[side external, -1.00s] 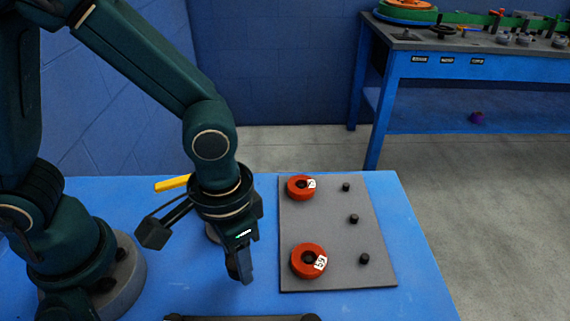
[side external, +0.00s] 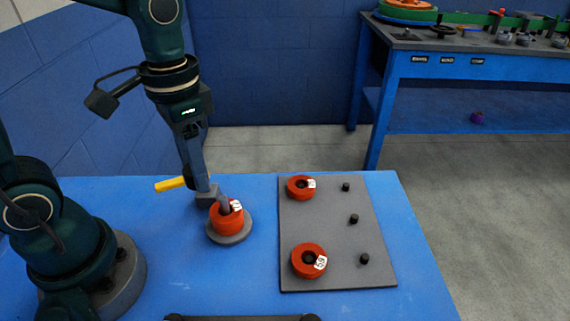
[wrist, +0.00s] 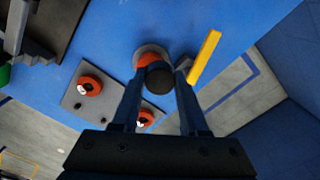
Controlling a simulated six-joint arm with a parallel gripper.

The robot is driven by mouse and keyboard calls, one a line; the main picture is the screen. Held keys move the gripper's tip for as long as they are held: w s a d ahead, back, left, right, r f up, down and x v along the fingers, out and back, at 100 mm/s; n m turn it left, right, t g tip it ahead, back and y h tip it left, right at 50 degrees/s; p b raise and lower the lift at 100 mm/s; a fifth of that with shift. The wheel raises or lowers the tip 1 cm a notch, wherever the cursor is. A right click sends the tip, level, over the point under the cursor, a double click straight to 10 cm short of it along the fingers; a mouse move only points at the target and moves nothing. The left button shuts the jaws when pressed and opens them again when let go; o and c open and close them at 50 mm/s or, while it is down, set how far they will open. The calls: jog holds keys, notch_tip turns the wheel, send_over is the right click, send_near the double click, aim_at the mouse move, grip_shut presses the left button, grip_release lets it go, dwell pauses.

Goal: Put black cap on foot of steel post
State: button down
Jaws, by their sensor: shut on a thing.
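My gripper (side external: 207,190) points down at the left-centre of the blue table, beside an orange-red ring (side external: 228,219) on a round grey base (side external: 230,238). In the wrist view, my fingers (wrist: 160,78) close around a dark round piece that looks like the black cap (wrist: 160,79). It lies in front of the ring (wrist: 142,61) and base (wrist: 151,48) in that view. A slanted grey piece, perhaps the steel post (side external: 223,203), shows at the ring's hole. Whether the cap touches the post is hidden.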

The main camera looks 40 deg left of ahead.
aim_at(222, 197)
jog(key=w+d+r, duration=0.1)
jog(key=w+r, duration=0.1)
jog(key=shift+w+d+r, duration=0.25)
jog(key=shift+d+r, duration=0.1)
jog(key=shift+d, duration=0.05)
jog(key=shift+d+f, duration=0.15)
jog(key=shift+f, duration=2.35)
jog(key=shift+f, duration=0.3)
jog(key=shift+f, duration=0.35)
jog(key=shift+f, duration=0.35)
jog(key=shift+f, duration=0.2)
jog(key=shift+f, duration=0.35)
